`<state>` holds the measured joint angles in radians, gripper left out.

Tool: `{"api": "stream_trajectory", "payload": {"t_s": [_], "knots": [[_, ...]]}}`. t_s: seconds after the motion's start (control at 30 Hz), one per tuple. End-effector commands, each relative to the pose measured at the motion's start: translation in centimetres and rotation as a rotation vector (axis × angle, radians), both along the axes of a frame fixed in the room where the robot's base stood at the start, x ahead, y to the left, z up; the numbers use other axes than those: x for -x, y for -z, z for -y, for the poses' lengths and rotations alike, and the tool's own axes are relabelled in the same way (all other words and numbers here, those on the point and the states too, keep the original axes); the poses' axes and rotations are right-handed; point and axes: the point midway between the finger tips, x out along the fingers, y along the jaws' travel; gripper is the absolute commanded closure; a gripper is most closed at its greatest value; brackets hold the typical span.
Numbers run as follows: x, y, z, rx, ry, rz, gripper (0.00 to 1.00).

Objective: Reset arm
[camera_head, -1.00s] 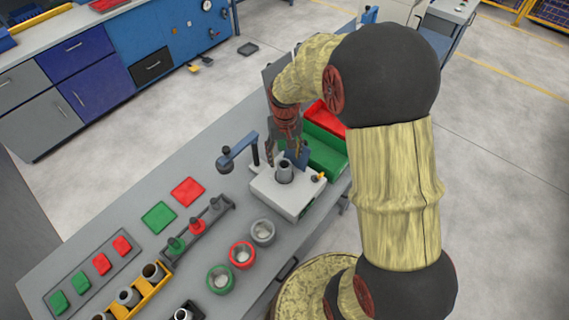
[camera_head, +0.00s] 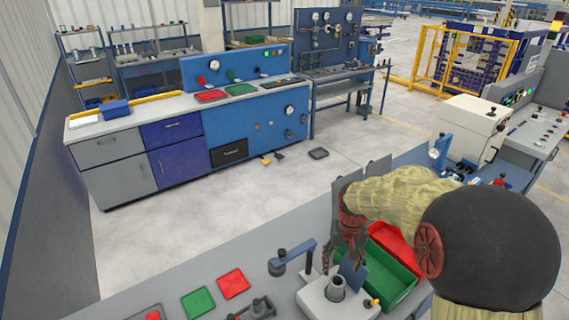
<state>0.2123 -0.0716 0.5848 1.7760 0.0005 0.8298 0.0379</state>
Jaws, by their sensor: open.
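My gripper (camera_head: 343,262) points down over the near workbench, just above the white machine block (camera_head: 318,300). Its dark fingers are apart. A grey pipe (camera_head: 337,287) stands upright in the block, just below the fingers, and I see nothing held between them. My arm comes in from the right and hides part of the bench.
A green bin (camera_head: 391,278) and a red bin (camera_head: 395,247) sit right of the gripper. A blue-armed fixture (camera_head: 291,257) stands left of the block. Green (camera_head: 198,302) and red (camera_head: 233,283) plates lie further left. Open floor separates this bench from the blue cabinet bench (camera_head: 180,145).

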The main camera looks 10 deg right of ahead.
Motion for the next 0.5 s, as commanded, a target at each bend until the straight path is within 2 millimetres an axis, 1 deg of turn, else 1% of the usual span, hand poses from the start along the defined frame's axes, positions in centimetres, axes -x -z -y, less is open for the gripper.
{"api": "stream_trajectory", "payload": {"t_s": [0.07,0.17,0.2,0.27,0.5], "knots": [[0.5,0.3,-0.1,-0.002,-0.005,-0.014,0.42],[2.4,0.9,-0.5,-0.01,-0.01,-0.047,0.42],[3.3,0.7,-0.7,-0.012,-0.013,-0.055,0.42],[4.8,-0.3,-1.2,-0.011,-0.02,-0.053,0.42],[10.3,-6.1,-4.0,0.008,-0.077,0.036,0.42]]}}
